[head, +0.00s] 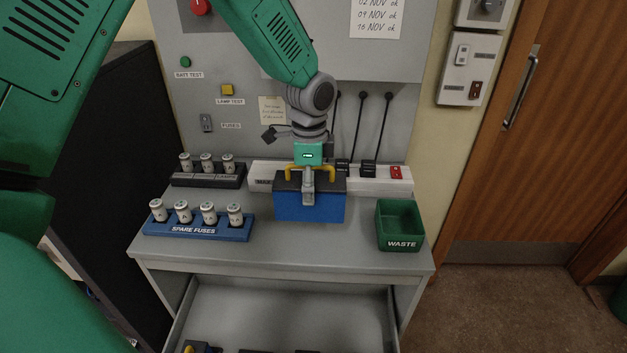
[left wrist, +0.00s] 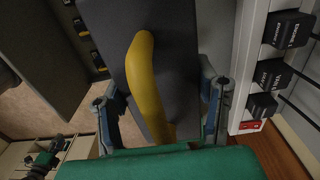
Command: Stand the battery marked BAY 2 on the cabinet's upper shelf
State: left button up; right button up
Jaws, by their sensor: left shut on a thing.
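A blue battery (head: 310,208) with a dark top and a yellow handle is over the middle of the grey console. I cannot tell whether it touches the worktop. My left gripper (head: 308,188) comes down on it from above and is shut on it at the handle. In the left wrist view the yellow handle (left wrist: 146,75) runs between the two fingers, over the dark battery top (left wrist: 183,50). No BAY 2 marking is readable on the battery. The cabinet's upper shelf cannot be made out for certain. My right gripper is not in view.
A blue SPARE FUSES rack (head: 197,230) stands left of the battery, with a dark fuse rack (head: 207,181) behind. A white charger strip (head: 385,187) with black plugs lies behind. A green WASTE bin (head: 401,226) stands right. An open drawer (head: 285,318) juts out below. A dark panel (head: 105,170) stands left.

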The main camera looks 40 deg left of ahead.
pick_arm(q)
jog(key=shift+w+d+f, duration=0.1)
jog(key=shift+w+f, duration=0.1)
jog(key=shift+f, duration=0.35)
jog(key=shift+w+f, duration=0.15)
jog(key=shift+f, duration=0.4)
jog(key=shift+s+f, duration=0.2)
jog(key=shift+f, duration=1.05)
jog(key=shift+w+f, duration=0.15)
jog(key=shift+f, duration=0.3)
jog(key=o, duration=1.7)
jog(key=shift+s, duration=0.2)
jog(key=shift+r, duration=0.1)
jog(key=shift+w+r, duration=0.1)
jog(key=shift+r, duration=0.25)
notch_tip(320, 180, up, 11)
jog(key=shift+r+b, duration=0.1)
jog(key=shift+b, duration=0.25)
